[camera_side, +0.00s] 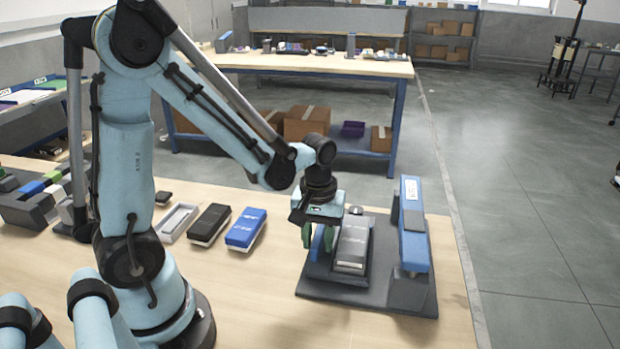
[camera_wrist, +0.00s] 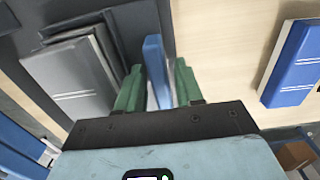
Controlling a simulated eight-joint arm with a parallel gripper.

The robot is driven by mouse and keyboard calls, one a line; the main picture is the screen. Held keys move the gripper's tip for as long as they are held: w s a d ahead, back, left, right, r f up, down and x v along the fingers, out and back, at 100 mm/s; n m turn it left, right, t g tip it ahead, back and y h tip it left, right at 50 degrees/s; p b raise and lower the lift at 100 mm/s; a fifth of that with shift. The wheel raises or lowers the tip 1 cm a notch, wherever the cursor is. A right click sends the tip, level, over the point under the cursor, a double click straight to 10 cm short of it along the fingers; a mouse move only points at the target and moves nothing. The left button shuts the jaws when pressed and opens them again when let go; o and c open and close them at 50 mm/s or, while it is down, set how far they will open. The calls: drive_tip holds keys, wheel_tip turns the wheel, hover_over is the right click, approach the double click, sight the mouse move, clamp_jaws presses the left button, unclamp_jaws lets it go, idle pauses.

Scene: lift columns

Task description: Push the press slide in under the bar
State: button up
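The press (camera_side: 325,290) is a dark grey base at the table's right side. Its slide carries a dark case with a light lower edge (camera_side: 352,245), which also shows in the wrist view (camera_wrist: 75,75). A blue upright plate (camera_side: 317,243) stands at the slide's left side. The blue bar (camera_side: 413,235) stands to the right of the case, which is outside it. My gripper (camera_side: 317,238) points down over the plate, its green fingers on either side of it. In the wrist view the plate (camera_wrist: 155,70) shows between the fingers (camera_wrist: 160,85), with a gap visible at the right finger.
A blue case (camera_side: 246,229), a black case (camera_side: 209,224) and a pale open tray (camera_side: 178,222) lie left of the press. Grey and coloured blocks (camera_side: 30,200) stand at the far left. Bare tabletop lies in front of the cases.

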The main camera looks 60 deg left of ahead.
sight(369, 252)
drive_tip(key=shift+s+a+f, duration=0.2)
drive_tip(key=shift+a+f, duration=0.05)
drive_tip(key=shift+a, duration=0.05)
drive_tip(key=c, duration=0.4)
drive_tip(key=shift+o, duration=0.2)
drive_tip(key=shift+w, duration=0.1)
drive_tip(key=shift+w+d, duration=3.5)
drive_tip(key=shift+d, duration=0.05)
drive_tip(key=shift+w+d, duration=0.3)
drive_tip(key=shift+d, duration=0.1)
drive_tip(key=shift+w+d, duration=0.1)
drive_tip(key=shift+w, duration=0.05)
